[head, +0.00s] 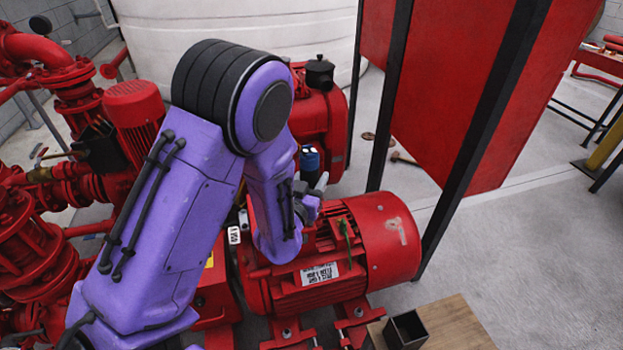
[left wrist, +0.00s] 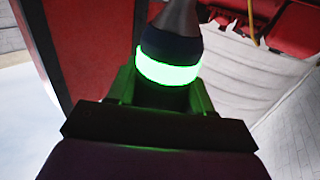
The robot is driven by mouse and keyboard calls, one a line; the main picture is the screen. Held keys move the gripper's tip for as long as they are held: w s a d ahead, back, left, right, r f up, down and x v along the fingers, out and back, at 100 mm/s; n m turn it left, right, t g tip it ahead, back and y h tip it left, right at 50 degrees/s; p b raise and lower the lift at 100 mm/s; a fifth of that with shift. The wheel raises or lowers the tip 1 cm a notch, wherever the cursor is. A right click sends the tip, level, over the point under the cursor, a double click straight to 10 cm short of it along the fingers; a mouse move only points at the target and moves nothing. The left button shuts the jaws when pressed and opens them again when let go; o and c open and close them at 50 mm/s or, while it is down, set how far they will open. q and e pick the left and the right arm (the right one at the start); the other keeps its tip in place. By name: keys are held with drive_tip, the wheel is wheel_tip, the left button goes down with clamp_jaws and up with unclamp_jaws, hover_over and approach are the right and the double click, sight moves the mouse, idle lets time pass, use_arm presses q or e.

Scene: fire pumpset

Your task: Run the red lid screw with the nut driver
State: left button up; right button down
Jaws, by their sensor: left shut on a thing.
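My left gripper (head: 314,190) is over the top of the red motor (head: 390,240), its purple arm coming in from the left. It is shut on the nut driver (head: 309,160), whose dark blue end sticks up above the wrist. In the left wrist view the nut driver (left wrist: 172,45) has a dark blue body, a glowing green ring and a grey tapered part leading out of the top of the picture. The green-lit fingers (left wrist: 168,95) hold it from both sides. The driver's tip and the red lid screw are hidden or too small to tell. My right gripper is not in view.
A black open box (head: 405,331) stands on a wooden top (head: 447,322) at the bottom right. A red panel (head: 445,90) on dark posts stands behind the motor. Red pipes and pumps (head: 40,245) crowd the left.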

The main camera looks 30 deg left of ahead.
use_arm(q)
drive_tip(key=shift+f+b, duration=0.45)
drive_tip(key=shift+b, duration=0.05)
drive_tip(key=shift+s+d+f, duration=0.1)
drive_tip(key=shift+s+f, duration=0.05)
drive_tip(key=shift+s, duration=0.05)
idle(1.2)
